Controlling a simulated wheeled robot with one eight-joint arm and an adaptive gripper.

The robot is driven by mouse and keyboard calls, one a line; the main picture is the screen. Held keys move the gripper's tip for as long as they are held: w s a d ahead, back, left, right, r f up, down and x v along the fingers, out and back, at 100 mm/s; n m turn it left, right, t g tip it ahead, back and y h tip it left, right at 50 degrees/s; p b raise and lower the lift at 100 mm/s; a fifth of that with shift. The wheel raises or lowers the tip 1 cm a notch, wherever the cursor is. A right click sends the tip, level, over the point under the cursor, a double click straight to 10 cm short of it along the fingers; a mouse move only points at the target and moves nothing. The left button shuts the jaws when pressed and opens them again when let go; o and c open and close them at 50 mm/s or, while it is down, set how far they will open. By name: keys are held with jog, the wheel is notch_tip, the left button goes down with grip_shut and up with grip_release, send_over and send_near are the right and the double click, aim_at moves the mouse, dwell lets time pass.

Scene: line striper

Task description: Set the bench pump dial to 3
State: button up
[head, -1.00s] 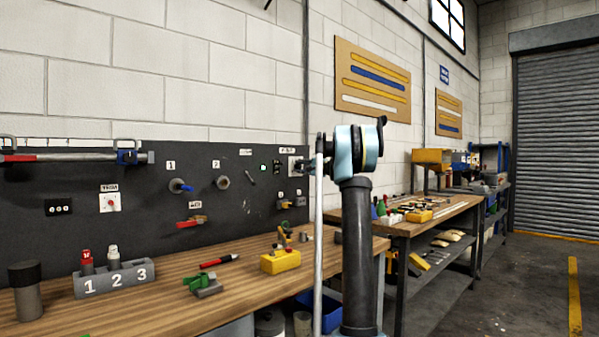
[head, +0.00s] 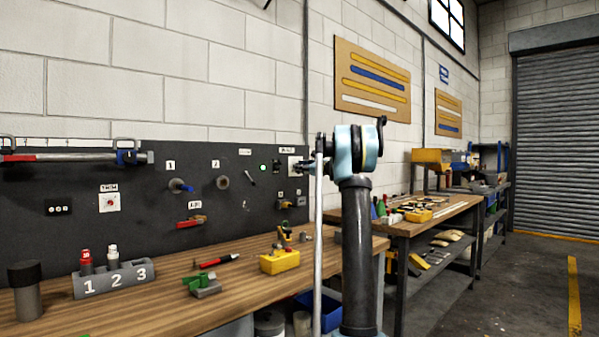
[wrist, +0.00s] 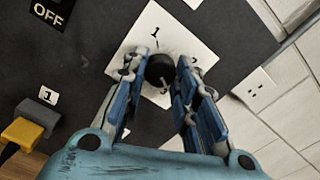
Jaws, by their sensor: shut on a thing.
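The dial is a round black knob (wrist: 159,69) on a white square plate (wrist: 184,42) with small numerals around it. A numeral 1 shows above the knob in the wrist view; the other marks are partly covered or too small to read. My gripper (wrist: 158,77) is shut on the knob, with a blue-padded finger on each side. Which numeral the knob points to cannot be told. In the head view the plate (head: 292,164) shows at the panel's right end, and my arm hides most of the gripper.
The dark panel (head: 130,170) carries a green lamp (head: 263,167) left of the dial and an OFF label (wrist: 47,13). The wooden bench (head: 150,310) below holds a numbered rack (head: 115,280) and a yellow block (head: 280,262).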

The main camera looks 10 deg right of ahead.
jog(key=m, duration=0.4)
jog(key=shift+a+m, duration=0.15)
jog(key=shift+m, duration=0.15)
dwell(0.5)
jog(key=o, duration=1.1)
jog(key=shift+f, duration=0.1)
jog(key=v, duration=1.2)
